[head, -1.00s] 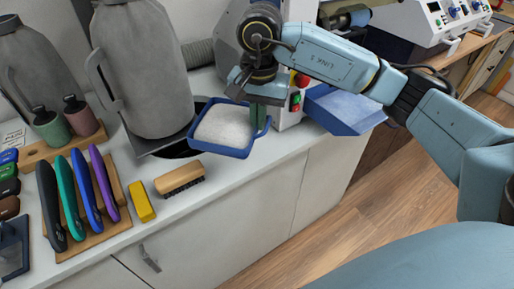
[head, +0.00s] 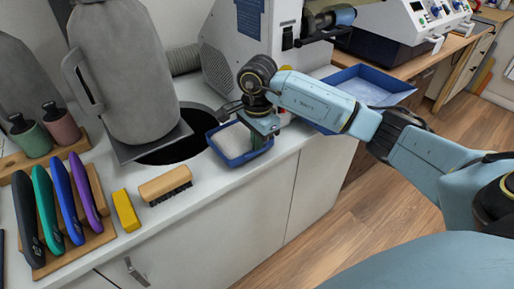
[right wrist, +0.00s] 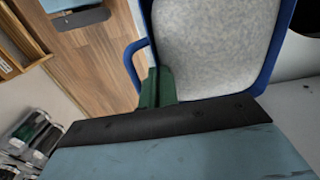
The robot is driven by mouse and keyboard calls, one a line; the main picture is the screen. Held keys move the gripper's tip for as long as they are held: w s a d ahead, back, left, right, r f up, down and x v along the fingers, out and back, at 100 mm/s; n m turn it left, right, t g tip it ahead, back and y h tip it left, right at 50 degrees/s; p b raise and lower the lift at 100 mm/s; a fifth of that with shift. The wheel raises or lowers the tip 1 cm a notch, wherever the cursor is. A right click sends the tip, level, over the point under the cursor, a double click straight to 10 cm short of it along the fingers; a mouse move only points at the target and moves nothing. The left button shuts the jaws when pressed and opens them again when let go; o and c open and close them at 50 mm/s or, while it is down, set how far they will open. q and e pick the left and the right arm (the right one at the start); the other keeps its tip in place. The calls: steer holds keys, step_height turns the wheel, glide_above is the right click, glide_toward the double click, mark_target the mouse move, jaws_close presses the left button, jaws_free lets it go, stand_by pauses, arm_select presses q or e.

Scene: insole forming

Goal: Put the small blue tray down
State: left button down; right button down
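The small blue tray (head: 239,160), with pale grey granular-looking contents, is at the front edge of the white counter, right of the round dark opening. It looks level and very low; I cannot tell whether its bottom touches the counter. My right gripper (head: 266,134) is at the tray's right end, pointing down, and looks shut on its handle. In the right wrist view the tray's blue rim (right wrist: 272,62) and handle loop (right wrist: 129,62) show, with a green fingertip (right wrist: 158,88) at the handle; the other finger is hidden. My left gripper is in neither current view.
A wooden brush (head: 165,185) and yellow block (head: 126,210) lie left of the tray. A grey jug (head: 125,75) stands behind them. A grey machine (head: 235,60) stands behind my gripper. A larger blue tray (head: 345,76) is to the right, partly behind my arm.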

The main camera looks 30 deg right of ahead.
steer(key=shift+f, duration=0.9)
arm_select(q)
steer(key=shift+a, duration=0.25)
arm_select(e)
steer(key=c, duration=2.1)
jaws_free()
steer(key=shift+f, duration=0.15)
steer(key=o, duration=0.4)
arm_select(q)
steer(key=shift+s+a+f, duration=0.15)
steer(key=shift+a+f, duration=0.05)
steer(key=shift+a, duration=0.25)
